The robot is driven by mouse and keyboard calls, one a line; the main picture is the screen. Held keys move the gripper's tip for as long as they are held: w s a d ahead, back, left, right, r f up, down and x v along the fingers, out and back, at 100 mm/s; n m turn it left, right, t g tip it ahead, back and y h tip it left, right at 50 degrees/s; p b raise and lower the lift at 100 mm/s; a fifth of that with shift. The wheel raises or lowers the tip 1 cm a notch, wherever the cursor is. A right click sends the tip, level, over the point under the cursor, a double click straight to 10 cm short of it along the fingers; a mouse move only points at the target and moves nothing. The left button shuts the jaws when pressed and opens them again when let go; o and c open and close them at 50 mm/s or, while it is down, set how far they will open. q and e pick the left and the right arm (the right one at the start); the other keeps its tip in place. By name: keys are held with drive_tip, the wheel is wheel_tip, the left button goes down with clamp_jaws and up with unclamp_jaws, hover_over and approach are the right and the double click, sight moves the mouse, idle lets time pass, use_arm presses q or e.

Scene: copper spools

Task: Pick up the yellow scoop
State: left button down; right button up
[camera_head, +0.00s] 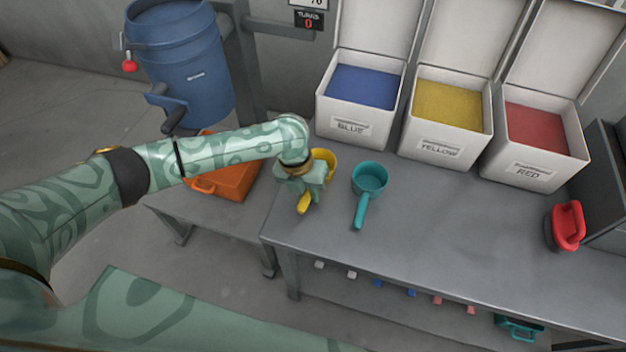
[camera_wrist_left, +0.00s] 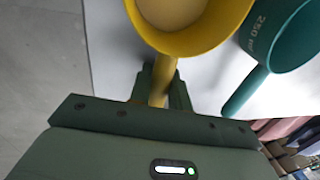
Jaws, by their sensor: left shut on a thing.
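The yellow scoop (camera_head: 304,202) is at the left end of the grey table, partly hidden by my left gripper (camera_head: 308,188). Its cup shows just behind the gripper and its handle end pokes out in front. In the left wrist view, the yellow scoop (camera_wrist_left: 188,42) has its cup at the top, and its handle runs down between the fingers of my left gripper (camera_wrist_left: 162,88). The gripper is shut on the handle. I cannot tell whether the scoop still touches the table. My right gripper is not in view.
A teal scoop (camera_head: 368,180) lies just right of the yellow one; it also shows in the left wrist view (camera_wrist_left: 285,35). Boxes of blue (camera_head: 362,87), yellow (camera_head: 447,104) and red (camera_head: 536,129) stand behind. An orange container (camera_head: 236,182) sits left, a blue barrel (camera_head: 190,70) beyond.

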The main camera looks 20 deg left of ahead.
use_arm(q)
wheel_tip(320, 180, up, 4)
drive_tip(key=shift+s+d+r+p, duration=0.1)
drive_tip(key=shift+s+p, duration=0.05)
drive_tip(key=shift+p, duration=0.8)
drive_tip(key=s+d+r+p, duration=0.5)
drive_tip(key=s+r, duration=0.3)
drive_tip(key=s, duration=0.4)
drive_tip(key=shift+d+r, duration=0.4)
drive_tip(key=shift+d, duration=0.3)
